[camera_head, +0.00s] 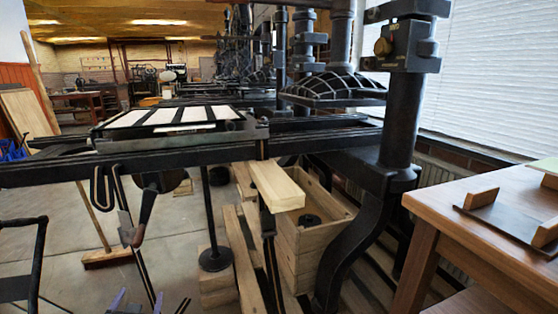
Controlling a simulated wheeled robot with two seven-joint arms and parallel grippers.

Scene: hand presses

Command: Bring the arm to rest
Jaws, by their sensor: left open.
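My left gripper (138,303) shows only at the bottom edge, left of centre. Its two purplish fingertips point up and stand apart, with nothing seen between them. The rest of the gripper and the arm behind it are below the frame. It appears low, in front of the grey floor (75,285) and apart from the press. My right gripper is not in view.
A black hand press (400,120) fills the middle and right. Its bed (190,148) carries a frame with white panels (165,119). A wooden crate (300,245) stands beneath. A wooden table (455,225) stands right, a black tubular frame (38,250) left. Floor at lower left is partly clear.

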